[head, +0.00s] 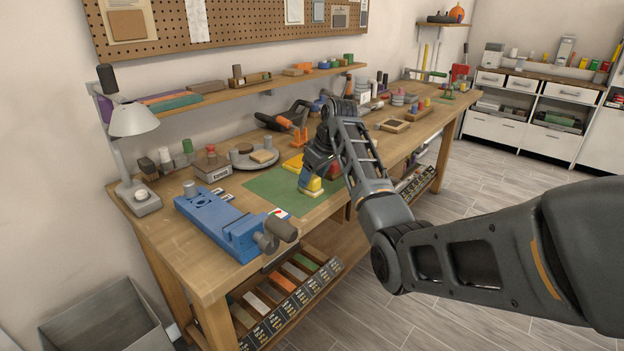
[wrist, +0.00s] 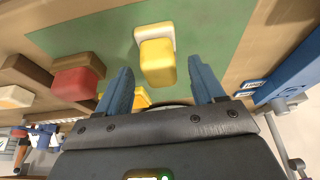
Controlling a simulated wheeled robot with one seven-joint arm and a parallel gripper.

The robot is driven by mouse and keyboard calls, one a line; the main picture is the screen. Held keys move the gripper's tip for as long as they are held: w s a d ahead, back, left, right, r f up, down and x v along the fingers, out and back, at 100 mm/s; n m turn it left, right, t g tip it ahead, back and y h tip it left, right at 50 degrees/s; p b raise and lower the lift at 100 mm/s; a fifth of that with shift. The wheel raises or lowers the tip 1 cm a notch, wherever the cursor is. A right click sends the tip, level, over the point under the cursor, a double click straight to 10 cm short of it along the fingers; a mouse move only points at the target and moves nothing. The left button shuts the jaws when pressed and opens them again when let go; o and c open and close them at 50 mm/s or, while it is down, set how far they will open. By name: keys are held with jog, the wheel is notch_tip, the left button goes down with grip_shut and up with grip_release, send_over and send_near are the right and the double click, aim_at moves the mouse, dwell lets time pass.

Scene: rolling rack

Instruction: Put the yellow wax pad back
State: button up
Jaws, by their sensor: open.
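The yellow wax pad (head: 314,185) is a small rounded yellow block on a cream base. It sits on the green mat (head: 262,188) on the workbench, and it also shows in the wrist view (wrist: 157,62). My gripper (head: 316,176) is low over the mat, right at the pad. In the wrist view my gripper (wrist: 160,72) has its blue fingers apart, with the pad between and just beyond their tips. I see no finger touching the pad. A flat yellow piece (head: 293,165) lies behind it at the mat's far edge, partly hidden by my gripper in the wrist view (wrist: 141,98).
A blue vise (head: 225,219) stands at the front left of the mat. Orange clamps (head: 299,138) lie behind. In the wrist view a red block (wrist: 76,82) is nearby.

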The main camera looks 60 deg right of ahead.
jog(key=d+v, duration=0.1)
jog(key=v, duration=0.9)
jog(key=shift+a+r+b, duration=0.25)
jog(key=shift+a+b, duration=0.15)
jog(key=shift+a, duration=0.05)
jog(key=shift+s, duration=0.1)
